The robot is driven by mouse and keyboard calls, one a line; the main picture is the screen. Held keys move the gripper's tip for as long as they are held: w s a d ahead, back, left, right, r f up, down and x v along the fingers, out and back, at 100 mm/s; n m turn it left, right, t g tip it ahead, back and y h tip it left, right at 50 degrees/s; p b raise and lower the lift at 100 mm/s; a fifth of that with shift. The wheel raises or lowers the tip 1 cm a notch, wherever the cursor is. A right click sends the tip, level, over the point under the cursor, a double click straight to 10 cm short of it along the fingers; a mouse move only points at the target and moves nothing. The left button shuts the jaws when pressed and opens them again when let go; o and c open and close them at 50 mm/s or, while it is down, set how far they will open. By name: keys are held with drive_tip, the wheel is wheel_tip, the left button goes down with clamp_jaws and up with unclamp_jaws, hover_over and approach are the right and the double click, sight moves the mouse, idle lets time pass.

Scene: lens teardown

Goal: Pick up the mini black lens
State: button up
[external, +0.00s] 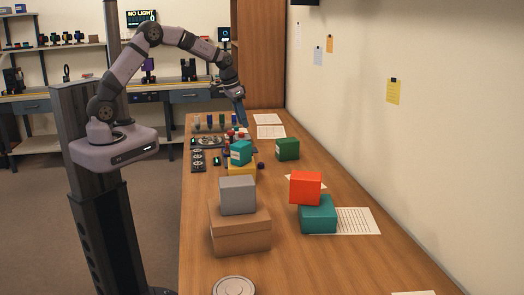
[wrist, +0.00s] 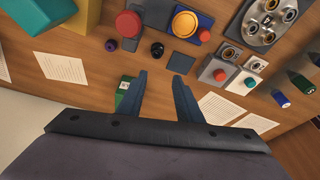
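A small round black lens (wrist: 157,49) lies on the wooden table in the wrist view, just beyond my fingertips and near the middle. My gripper (wrist: 160,75) is open, with empty space between its two blue-grey fingers. The lens is ahead of the gap and not between the fingers. In the external view my gripper (external: 244,124) is above the far part of the table, pointing down. I cannot make out the black lens there.
A small purple piece (wrist: 111,45) lies left of the lens, near a red button (wrist: 128,24). A yellow button on a blue base (wrist: 205,21) and a dark flat square (wrist: 181,58) are to its right. Stacked boxes (external: 240,232) stand nearer the external camera. Paper sheets lie around.

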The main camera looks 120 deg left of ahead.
drive_tip(key=shift+d+f+p+x, duration=0.1)
drive_tip(key=shift+d+p+x, duration=0.35)
drive_tip(key=shift+x, duration=1.8)
drive_tip(key=shift+d+f+p+x, duration=0.15)
drive_tip(key=shift+p+x, duration=0.45)
drive_tip(key=shift+x, duration=1.7)
drive_tip(key=shift+d+p+x, duration=0.35)
drive_tip(key=shift+p+x, duration=0.2)
drive_tip(key=shift+x, duration=1.7)
drive_tip(key=shift+s, duration=0.15)
clamp_jaws()
